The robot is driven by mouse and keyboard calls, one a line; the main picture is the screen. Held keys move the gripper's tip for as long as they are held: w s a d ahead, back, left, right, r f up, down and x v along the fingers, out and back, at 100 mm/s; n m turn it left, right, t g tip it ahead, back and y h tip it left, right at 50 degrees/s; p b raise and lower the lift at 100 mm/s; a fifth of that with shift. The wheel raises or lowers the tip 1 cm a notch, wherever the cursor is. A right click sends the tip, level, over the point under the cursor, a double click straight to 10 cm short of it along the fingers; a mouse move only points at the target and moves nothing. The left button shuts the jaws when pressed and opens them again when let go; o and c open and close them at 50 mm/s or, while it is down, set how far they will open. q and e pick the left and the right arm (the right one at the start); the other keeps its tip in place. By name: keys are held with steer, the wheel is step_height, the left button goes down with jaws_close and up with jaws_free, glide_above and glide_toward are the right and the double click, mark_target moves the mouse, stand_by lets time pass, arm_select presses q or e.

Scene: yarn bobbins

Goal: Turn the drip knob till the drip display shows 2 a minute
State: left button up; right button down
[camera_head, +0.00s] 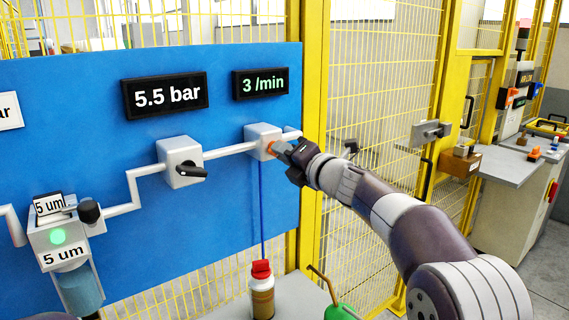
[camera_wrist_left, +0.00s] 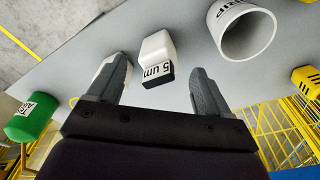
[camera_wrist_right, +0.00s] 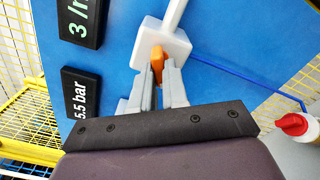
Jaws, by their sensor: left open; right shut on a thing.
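The drip display (camera_head: 261,83) reads "3 /min" in green on the blue panel; it shows partly in the right wrist view (camera_wrist_right: 82,20). Below it, the orange drip knob (camera_wrist_right: 157,58) sits on a white valve block (camera_head: 258,136). My right gripper (camera_head: 279,149) is shut on the drip knob, one finger on each side of it. In the head view the knob is mostly hidden by the fingers. My left gripper (camera_wrist_left: 158,68) is open in the left wrist view, with nothing held between its fingers.
A "5.5 bar" display (camera_head: 165,95) and a black-handled valve (camera_head: 184,163) are left of the knob. A red-capped bottle (camera_head: 262,290) stands below. A "5 um" white block (camera_wrist_left: 157,47) and an open white cup (camera_wrist_left: 243,32) are near the left gripper.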

arm_select(q)
step_height(320, 180, down, 4)
steer(key=b, duration=0.3)
steer(key=shift+f+b, duration=0.1)
steer(key=shift+b, duration=0.2)
step_height(320, 180, down, 2)
steer(key=shift+f+b, duration=0.1)
steer(key=shift+b, duration=1)
arm_select(e)
steer(key=n, duration=0.7)
steer(key=f+n, duration=0.1)
steer(key=n, duration=0.3)
steer(key=shift+w+d, duration=0.1)
steer(key=shift+n, duration=0.3)
steer(key=c, duration=1.1)
jaws_free()
steer(key=shift+r, duration=0.15)
steer(key=shift+c, duration=0.2)
steer(key=shift+r, duration=0.1)
arm_select(q)
steer(key=shift+s, duration=0.1)
